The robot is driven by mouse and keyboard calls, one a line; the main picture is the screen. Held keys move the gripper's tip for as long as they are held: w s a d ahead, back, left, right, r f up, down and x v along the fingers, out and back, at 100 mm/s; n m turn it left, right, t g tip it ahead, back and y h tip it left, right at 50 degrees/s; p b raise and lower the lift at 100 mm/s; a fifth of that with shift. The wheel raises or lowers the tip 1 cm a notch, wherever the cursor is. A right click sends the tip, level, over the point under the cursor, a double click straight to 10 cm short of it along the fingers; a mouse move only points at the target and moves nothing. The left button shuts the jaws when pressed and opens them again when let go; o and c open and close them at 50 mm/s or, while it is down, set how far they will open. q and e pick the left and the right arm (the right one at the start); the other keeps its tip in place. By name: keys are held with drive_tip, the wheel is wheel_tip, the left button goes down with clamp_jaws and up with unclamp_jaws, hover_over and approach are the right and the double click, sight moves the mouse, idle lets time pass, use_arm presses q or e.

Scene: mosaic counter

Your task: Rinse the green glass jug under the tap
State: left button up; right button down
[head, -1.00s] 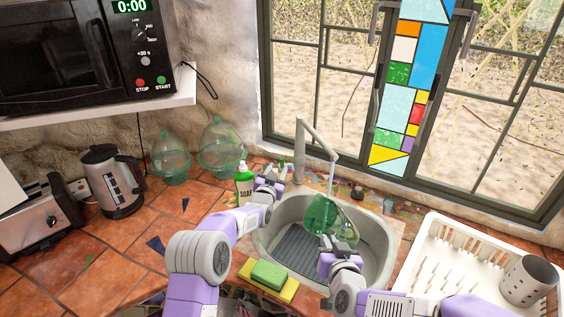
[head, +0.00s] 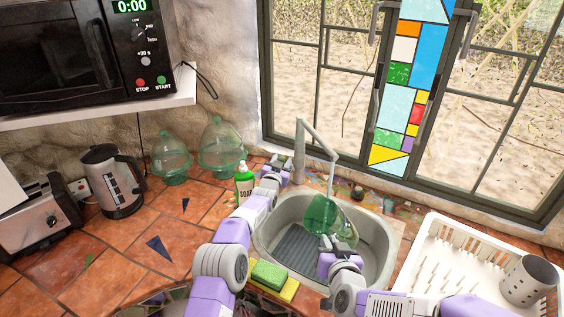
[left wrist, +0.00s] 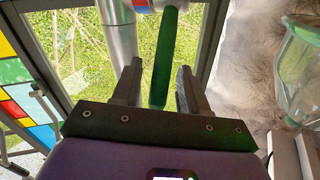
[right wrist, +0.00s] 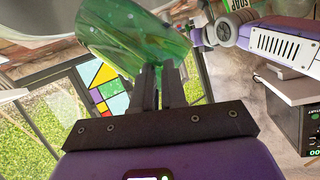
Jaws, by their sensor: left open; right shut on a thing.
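The green glass jug (head: 322,214) is tilted over the sink, below the end of the tap's spout (head: 318,142). My right gripper (head: 338,256) is shut on the jug, which also shows in the right wrist view (right wrist: 125,38). A thin pale line hangs from the spout towards the jug; I cannot tell surely whether it is water. My left gripper (head: 276,170) is at the tap's base. In the left wrist view its open fingers (left wrist: 157,88) stand on either side of a green lever (left wrist: 165,50) on the tap, with gaps showing.
A soap bottle (head: 244,183) stands just left of my left gripper. A sponge (head: 270,273) lies at the sink's (head: 377,225) front left. A white dish rack (head: 436,232) is to the right. Two greenish glass vessels stand by the back wall.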

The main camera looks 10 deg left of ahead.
use_arm(q)
clamp_jaws()
drive_tip(key=shift+r, duration=0.1)
idle(0.3)
drive_tip(key=shift+w+r+g, duration=0.2)
drive_tip(key=shift+w+g, duration=0.05)
drive_tip(key=shift+g, duration=0.05)
drive_tip(key=shift+w+r+g, duration=0.1)
drive_tip(key=shift+w+g, duration=0.15)
drive_tip(key=shift+g, duration=0.15)
